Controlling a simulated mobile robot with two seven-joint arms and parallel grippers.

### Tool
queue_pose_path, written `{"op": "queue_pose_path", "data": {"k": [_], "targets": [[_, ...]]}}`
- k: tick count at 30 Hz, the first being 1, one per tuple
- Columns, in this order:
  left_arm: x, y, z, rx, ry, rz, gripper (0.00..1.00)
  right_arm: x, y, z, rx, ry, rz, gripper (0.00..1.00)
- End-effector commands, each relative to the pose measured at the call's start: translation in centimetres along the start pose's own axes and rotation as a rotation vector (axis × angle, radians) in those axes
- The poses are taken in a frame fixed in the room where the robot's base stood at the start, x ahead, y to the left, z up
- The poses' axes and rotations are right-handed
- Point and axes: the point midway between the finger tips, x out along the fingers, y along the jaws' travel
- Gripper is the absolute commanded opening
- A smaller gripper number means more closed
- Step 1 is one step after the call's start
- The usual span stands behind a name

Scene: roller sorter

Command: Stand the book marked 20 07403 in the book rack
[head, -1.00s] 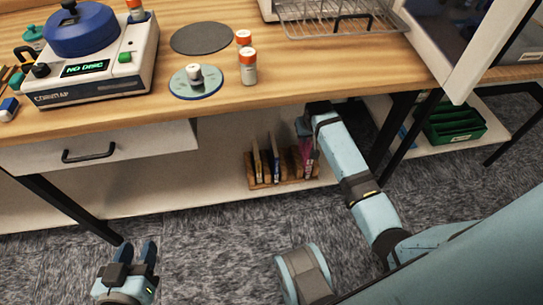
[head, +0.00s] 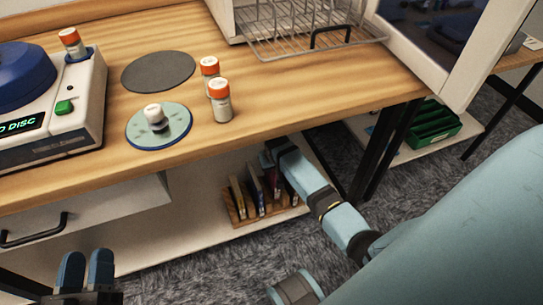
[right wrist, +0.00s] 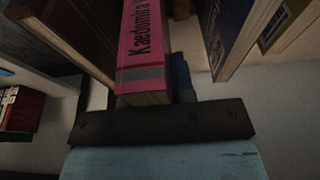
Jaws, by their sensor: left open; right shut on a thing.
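My right gripper (head: 270,164) is shut on a pink book, down at the wooden book rack (head: 236,217) on the low shelf under the table. In the right wrist view the pink book (right wrist: 142,52) sits between the fingers, its spine reading "Kaedomira". No number 20 07403 is legible on it. A brown panel or cover stands to its left and a dark blue book (right wrist: 222,30) to its right. Several books stand in the rack. Whether the held book rests on the rack base is hidden. My left gripper (head: 86,268) is open and empty at lower left.
The table above holds a disc machine (head: 65,110), a grey pad (head: 158,72), a green disc (head: 160,128), orange-capped bottles (head: 220,103) and a wire rack (head: 310,40). A drawer front (head: 90,215) hangs left of the book rack. A green crate (head: 432,124) is at right.

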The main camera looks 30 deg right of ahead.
Motion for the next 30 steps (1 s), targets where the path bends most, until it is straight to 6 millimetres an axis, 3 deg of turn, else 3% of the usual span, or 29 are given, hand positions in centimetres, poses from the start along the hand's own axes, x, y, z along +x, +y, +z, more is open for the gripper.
{"op": "queue_pose_path", "data": {"k": [1, 8, 15, 29, 30], "targets": [[0.0, 0.1, 0.2, -0.004, 0.017, 0.011, 0.43, 1.2, 0.0, 0.3, 0.0, 0.0, 0.0, 0.0], [0.0, 0.1, 1.0, -0.011, -0.014, 0.017, 0.43, 3.1, 0.0, 0.8, 0.0, 0.001, 0.0, 0.0], [-0.1, -0.3, 3.5, -0.014, -0.093, 0.021, 0.43, 6.5, 0.0, 1.7, 0.0, 0.001, 0.0, 0.0], [-0.1, -0.3, 3.6, -0.015, -0.108, 0.022, 0.43, 7.0, 0.0, 1.9, 0.0, 0.001, 0.0, 0.0], [-0.1, -0.3, 3.6, -0.015, -0.109, 0.022, 0.43, 7.1, 0.0, 1.9, 0.0, 0.001, 0.0, 0.25]]}}
